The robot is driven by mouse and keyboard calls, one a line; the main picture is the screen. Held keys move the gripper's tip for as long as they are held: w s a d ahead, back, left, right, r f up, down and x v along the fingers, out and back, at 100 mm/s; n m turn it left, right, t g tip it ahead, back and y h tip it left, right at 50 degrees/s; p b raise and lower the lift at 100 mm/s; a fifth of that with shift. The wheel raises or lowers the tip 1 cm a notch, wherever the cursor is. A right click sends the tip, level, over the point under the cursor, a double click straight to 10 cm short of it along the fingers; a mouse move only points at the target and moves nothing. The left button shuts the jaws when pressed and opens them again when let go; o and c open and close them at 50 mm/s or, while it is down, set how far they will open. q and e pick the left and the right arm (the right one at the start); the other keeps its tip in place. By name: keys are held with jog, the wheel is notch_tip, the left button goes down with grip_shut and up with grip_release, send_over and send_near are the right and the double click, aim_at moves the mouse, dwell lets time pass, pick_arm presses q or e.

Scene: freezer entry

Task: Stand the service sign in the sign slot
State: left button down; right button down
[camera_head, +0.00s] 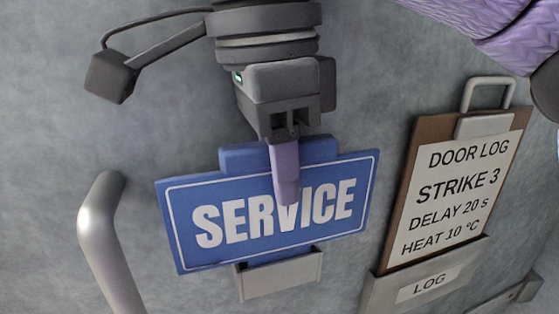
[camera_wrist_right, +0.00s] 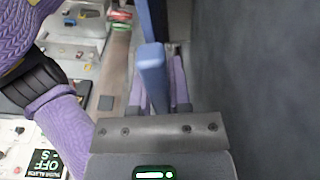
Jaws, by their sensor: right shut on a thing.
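The blue service sign (camera_head: 215,225), with white lettering and a white border, is held upright against the grey door face, its right end a little higher in the head view. My right gripper (camera_head: 286,190) comes from above and is shut on the sign's raised top tab. In the right wrist view the sign (camera_wrist_right: 153,75) shows edge-on between the purple fingers of the gripper (camera_wrist_right: 160,95). The grey metal sign slot (camera_head: 280,280) is at the middle of the sign's lower edge. I cannot tell whether that edge is inside the slot or just above it. My left gripper is not in view.
A grey door handle (camera_head: 105,245) stands left of the sign. A brown clipboard (camera_head: 400,220) with a door log sheet (camera_head: 460,185) sits in a log holder (camera_head: 425,285) to the right. A counter with small items shows left in the wrist view.

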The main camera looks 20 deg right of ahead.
jog(key=shift+f, duration=0.15)
jog(key=shift+c, duration=2.4)
grip_release()
